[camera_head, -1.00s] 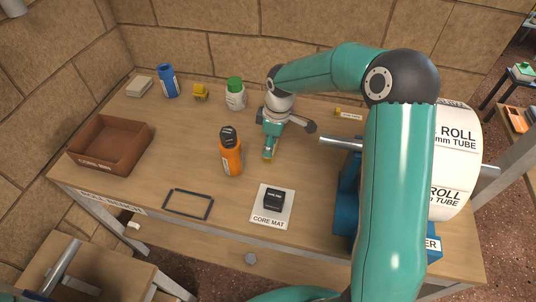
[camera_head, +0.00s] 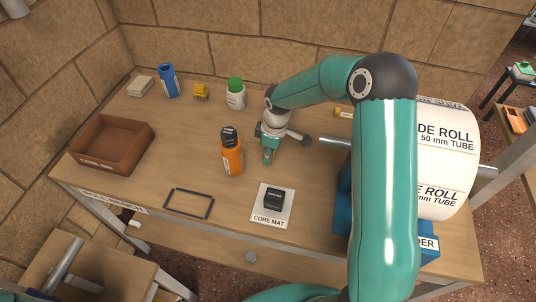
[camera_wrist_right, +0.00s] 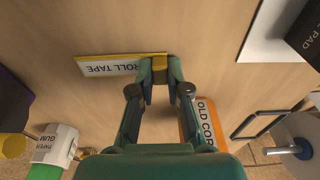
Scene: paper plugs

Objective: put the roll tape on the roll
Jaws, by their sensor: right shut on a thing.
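The roll tape (camera_wrist_right: 110,67) is a flat strip with a white label and a yellow edge, seen in the right wrist view. My right gripper (camera_wrist_right: 160,68) is shut on its yellow end, low over the bench. In the head view my right gripper (camera_head: 268,160) is just right of the orange bottle (camera_head: 232,158), and the tape is mostly hidden there. The large white roll (camera_head: 442,150) sits at the right of the bench on a metal bar, partly covered by my right arm. My left gripper is not in view.
A core mat (camera_head: 271,217) with a black block (camera_head: 273,199) and a black frame (camera_head: 189,203) lie in front. A brown tray (camera_head: 112,143) stands left. A green-capped bottle (camera_head: 236,95) and a blue bottle (camera_head: 168,80) stand behind.

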